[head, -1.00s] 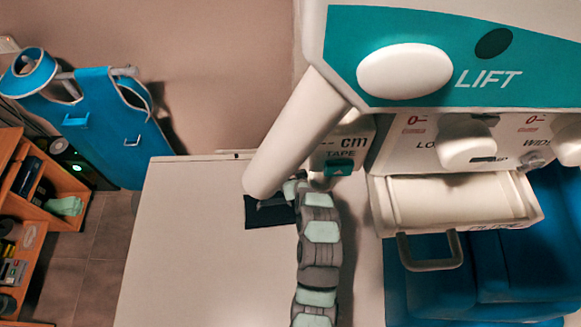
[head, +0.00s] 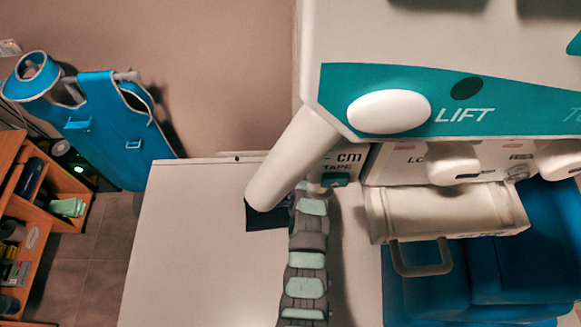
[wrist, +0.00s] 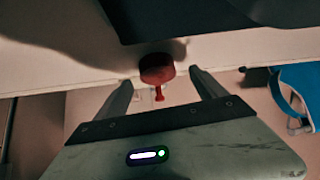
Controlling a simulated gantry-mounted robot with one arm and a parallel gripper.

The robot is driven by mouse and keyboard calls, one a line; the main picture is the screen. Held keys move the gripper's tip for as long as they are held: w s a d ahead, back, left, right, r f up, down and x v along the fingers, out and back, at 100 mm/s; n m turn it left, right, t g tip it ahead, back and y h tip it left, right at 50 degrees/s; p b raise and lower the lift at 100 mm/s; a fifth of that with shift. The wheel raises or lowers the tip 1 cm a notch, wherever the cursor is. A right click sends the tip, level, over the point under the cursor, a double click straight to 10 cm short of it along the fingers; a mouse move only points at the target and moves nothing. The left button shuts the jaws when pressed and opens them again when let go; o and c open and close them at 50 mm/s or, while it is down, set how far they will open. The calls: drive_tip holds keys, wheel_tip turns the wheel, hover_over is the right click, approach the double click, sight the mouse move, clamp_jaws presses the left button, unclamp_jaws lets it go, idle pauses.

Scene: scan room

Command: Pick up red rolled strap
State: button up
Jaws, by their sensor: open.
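The red rolled strap (wrist: 157,68) shows in the wrist view as a short dark-red roll with a thin tail (wrist: 159,94) pointing toward my gripper. It sits at the edge of a pale surface, in line with the gap between my fingers. My gripper (wrist: 160,78) is open, with one finger on each side of the strap near the tips. I cannot tell whether either finger touches it. In the head view I cannot make out the strap or my gripper.
The white table (head: 205,260) has a clear left part and a dark patch (head: 262,217) near its back. A white drawer (head: 445,212) with a handle juts out at right. An orange shelf (head: 62,185) and a blue hanging panel (head: 115,140) stand at left.

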drive_tip(key=shift+x, duration=0.8)
drive_tip(key=shift+c, duration=0.4)
drive_tip(key=c, duration=1.4)
